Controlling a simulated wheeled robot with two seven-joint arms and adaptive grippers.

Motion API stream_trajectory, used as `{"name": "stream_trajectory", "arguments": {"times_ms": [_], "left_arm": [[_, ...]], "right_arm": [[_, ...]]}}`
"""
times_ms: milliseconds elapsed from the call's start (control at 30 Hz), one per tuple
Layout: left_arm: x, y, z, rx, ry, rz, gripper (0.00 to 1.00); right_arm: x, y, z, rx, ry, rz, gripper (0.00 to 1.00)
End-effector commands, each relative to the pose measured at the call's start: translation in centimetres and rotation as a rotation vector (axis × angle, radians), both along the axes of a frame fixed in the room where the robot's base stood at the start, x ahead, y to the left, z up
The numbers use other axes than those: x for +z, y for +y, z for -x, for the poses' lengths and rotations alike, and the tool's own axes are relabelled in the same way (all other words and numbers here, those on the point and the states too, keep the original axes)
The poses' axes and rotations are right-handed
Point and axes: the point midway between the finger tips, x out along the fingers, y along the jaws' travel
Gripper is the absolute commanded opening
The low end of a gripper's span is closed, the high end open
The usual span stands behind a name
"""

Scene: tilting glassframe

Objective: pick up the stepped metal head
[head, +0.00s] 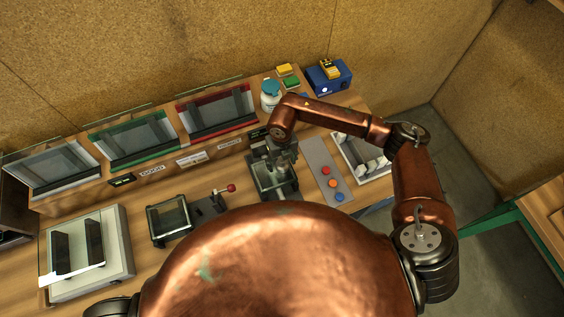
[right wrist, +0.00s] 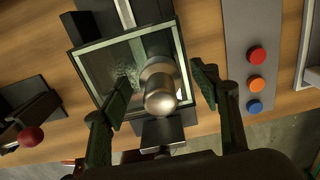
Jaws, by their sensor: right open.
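The stepped metal head (right wrist: 160,90) shows in the right wrist view as a shiny, rounded metal piece with a wider collar, over a dark-framed glass pane (right wrist: 101,58). My right gripper (right wrist: 161,86) is open, with one finger on each side of the head. Gaps show between the fingers and the head, so it is not gripped. In the head view my right gripper (head: 281,158) reaches down over the small glass-framed fixture (head: 284,188); I cannot make out the head there. My left gripper is not in view.
A grey strip with red, orange and blue buttons (head: 325,171) lies right of the fixture. A red-knobbed lever (head: 231,188) and a small framed pane (head: 168,218) stand to its left. Three tilted frames line the back shelf, near a white bottle (head: 269,101).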

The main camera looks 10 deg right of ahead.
Motion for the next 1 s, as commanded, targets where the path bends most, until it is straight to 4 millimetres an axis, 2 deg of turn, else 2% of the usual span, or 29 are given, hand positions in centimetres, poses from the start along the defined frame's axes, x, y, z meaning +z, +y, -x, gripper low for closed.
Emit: {"name": "stream_trajectory", "arguments": {"times_ms": [233,1000], "left_arm": [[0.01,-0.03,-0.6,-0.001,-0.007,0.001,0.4],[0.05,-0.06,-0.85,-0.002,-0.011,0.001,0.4]], "right_arm": [[-0.16,-0.06,0.04,-0.001,0.0,0.0,0.55],[-0.09,-0.02,0.02,-0.001,-0.001,-0.001,0.02]]}}
